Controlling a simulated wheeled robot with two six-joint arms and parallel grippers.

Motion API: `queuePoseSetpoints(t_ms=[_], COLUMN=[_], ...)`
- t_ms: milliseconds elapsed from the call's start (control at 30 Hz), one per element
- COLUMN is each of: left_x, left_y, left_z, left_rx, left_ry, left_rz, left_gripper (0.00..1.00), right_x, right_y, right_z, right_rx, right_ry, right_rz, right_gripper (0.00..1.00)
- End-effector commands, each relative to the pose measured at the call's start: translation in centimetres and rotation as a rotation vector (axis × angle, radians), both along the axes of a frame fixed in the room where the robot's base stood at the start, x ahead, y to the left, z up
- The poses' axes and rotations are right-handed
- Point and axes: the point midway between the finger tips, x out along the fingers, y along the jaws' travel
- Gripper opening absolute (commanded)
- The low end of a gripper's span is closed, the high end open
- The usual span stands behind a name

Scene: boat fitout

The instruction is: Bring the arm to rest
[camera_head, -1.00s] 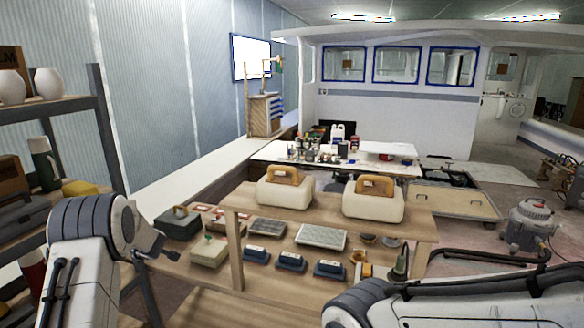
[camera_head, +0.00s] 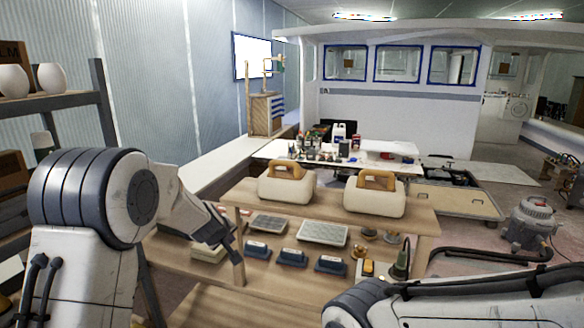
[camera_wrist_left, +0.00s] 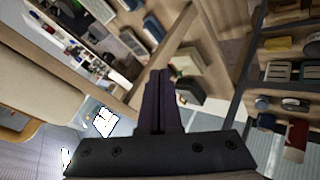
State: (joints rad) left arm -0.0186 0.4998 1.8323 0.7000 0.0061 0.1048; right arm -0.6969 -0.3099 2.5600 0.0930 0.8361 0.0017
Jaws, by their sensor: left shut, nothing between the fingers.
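My left arm (camera_head: 95,205) reaches in from the left in the head view. Its gripper (camera_head: 228,222) is small and dark, beside the front left post of the wooden shelf unit. In the left wrist view the two dark fingers (camera_wrist_left: 161,95) lie together, shut with nothing between them. My right arm (camera_head: 450,305) lies low across the bottom right of the head view, and its gripper is out of frame.
The wooden shelf unit (camera_head: 330,203) carries two cream cases with wooden handles on top. Several blue-black blocks (camera_head: 292,257) and grey trays (camera_head: 323,233) lie on its lower shelf. A dark rack (camera_head: 60,101) stands at the left.

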Motion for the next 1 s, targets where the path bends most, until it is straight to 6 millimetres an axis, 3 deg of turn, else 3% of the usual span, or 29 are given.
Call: queuePoseSetpoints(t_ms=[33,200,300,400,500,600,700,833,1000], left_x=[-2.0,-10.5,-16.5,-23.2,-30.0,-36.0,-40.4,-43.7,-44.8], left_y=[-3.3,-11.6,-15.0,-17.0,-17.5,-16.6,-15.0,-13.3,-12.5], left_z=[0.4,0.8,0.7,0.2,-0.4,-1.2,-1.9,-2.6,-2.8], left_rx=[0.009,0.06,0.109,0.17,0.248,0.335,0.415,0.488,0.516], left_ry=[0.026,0.14,0.214,0.292,0.372,0.45,0.513,0.566,0.587], left_rz=[-0.098,-0.413,-0.599,-0.784,-0.964,-1.121,-1.242,-1.333,-1.364], left_gripper=[0.0,0.0,0.0,0.0,0.0,0.0,0.0,0.0,0.0], right_x=[0.0,0.0,0.0,0.0,0.0,0.0,0.0,0.0,0.0], right_y=[0.0,0.0,0.0,0.0,0.0,0.0,0.0,0.0,0.0], right_z=[-0.4,-1.1,-1.5,-1.9,-2.3,-2.7,-3.0,-3.1,-3.2], right_rx=[0.0,0.0,0.0,0.0,0.0,0.0,0.0,0.0,0.0], right_ry=[0.0,0.0,0.0,0.0,0.0,0.0,0.0,0.0,0.0], right_rz=[0.0,0.0,0.0,0.0,0.0,0.001,0.001,0.001,0.001], right_gripper=[0.65,0.65,0.65,0.65,0.65,0.65,0.65,0.65,0.65])
